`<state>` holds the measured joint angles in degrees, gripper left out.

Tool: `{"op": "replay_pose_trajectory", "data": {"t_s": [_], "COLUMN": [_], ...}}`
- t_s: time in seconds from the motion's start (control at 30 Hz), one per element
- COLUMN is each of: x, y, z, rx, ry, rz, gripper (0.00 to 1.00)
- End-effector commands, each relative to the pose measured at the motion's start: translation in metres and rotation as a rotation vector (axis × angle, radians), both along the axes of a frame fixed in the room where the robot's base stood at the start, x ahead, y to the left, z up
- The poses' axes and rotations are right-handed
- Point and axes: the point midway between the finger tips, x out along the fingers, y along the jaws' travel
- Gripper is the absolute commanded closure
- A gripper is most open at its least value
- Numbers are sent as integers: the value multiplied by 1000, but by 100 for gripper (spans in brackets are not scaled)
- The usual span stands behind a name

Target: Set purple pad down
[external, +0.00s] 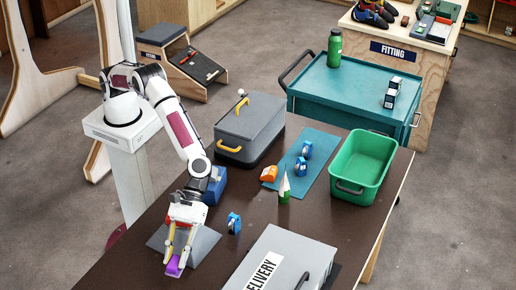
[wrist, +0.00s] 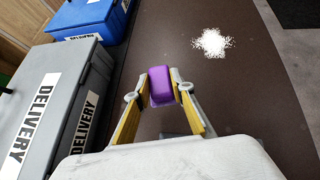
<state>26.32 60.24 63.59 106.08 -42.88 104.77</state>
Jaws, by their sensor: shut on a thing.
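The purple pad (external: 173,267) is a small block between the fingertips of my gripper (external: 178,256) in the external view. My gripper is shut on it, pointing down. In the wrist view the purple pad (wrist: 163,87) sits between the two yellow-sided fingers of my gripper (wrist: 163,92). In the external view the pad appears over or beside the front-left part of a flat grey mat (external: 205,243) on the dark table. I cannot tell whether the pad touches anything below.
A grey DELIVERY box (external: 285,262) stands right of the gripper. A blue-and-white item (external: 234,223) stands nearer it. A green bin (external: 362,165), a blue mat (external: 318,180) and a grey toolbox (external: 250,128) stand further back. The wrist view shows a white patch (wrist: 212,43) on dark table.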

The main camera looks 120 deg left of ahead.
Motion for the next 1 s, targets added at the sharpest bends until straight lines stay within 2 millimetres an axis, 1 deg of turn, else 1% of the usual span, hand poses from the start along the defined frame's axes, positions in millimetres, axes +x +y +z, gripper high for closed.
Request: {"op": "replay_pose_trajectory", "data": {"t_s": [0.27,0.47,0.57,0.77,1.0], "x": [1,10,20,47,81], "y": [0,4,8,23,49], "z": [0,2,4,11,23], "rx": [0,7,13,23,27], "ry": [0,0,2,1,-1], "rz": [6,56,109,264,479], "gripper": [98,98,98,98,98]}}
